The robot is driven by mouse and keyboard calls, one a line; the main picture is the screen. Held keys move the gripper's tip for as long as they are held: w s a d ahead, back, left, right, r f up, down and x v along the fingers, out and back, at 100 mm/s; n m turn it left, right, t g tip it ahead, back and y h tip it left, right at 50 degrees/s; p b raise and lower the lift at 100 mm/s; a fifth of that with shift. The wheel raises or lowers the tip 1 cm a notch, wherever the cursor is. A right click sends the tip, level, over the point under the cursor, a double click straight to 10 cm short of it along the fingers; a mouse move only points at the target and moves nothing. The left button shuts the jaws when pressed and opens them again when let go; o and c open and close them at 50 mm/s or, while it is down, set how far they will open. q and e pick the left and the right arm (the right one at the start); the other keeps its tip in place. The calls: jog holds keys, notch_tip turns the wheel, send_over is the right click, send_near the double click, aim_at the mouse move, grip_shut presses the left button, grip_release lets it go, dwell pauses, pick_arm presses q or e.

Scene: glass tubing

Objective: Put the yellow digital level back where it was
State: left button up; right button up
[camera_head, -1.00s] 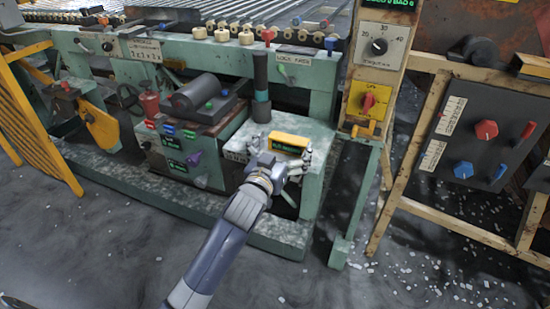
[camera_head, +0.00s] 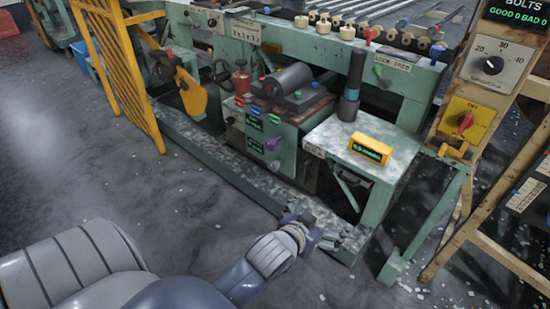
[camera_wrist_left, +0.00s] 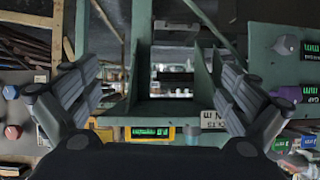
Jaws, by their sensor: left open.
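The yellow digital level (camera_head: 371,149), with a green lit display, rests on the small pale green shelf (camera_head: 345,128), near the shelf's front edge. A dark upright cylinder stands behind it. My left gripper (camera_head: 322,232) is below and in front of the shelf, clear of the level. In the left wrist view my left gripper (camera_wrist_left: 158,80) has its fingers wide apart with nothing between them. The level (camera_wrist_left: 150,132) shows there low in the picture, beyond the gripper. My right gripper is in neither view.
A machine box (camera_head: 275,130) with coloured knobs stands left of the shelf. A yellow slatted guard (camera_head: 118,70) is at the left. A rusty frame with a dial panel (camera_head: 490,65) stands at the right. The floor in front is mostly open.

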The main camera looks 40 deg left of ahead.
pick_arm(q)
jog(key=s+f+g, duration=0.4)
jog(key=s+f, duration=0.2)
jog(key=s, duration=0.4)
jog(key=s+d+f+m+g, duration=0.1)
jog(key=s+f+g, duration=0.3)
jog(key=s, duration=0.7)
jog(key=shift+f+m+g, duration=0.3)
jog(key=shift+f+g, duration=0.1)
jog(key=shift+f, duration=0.45)
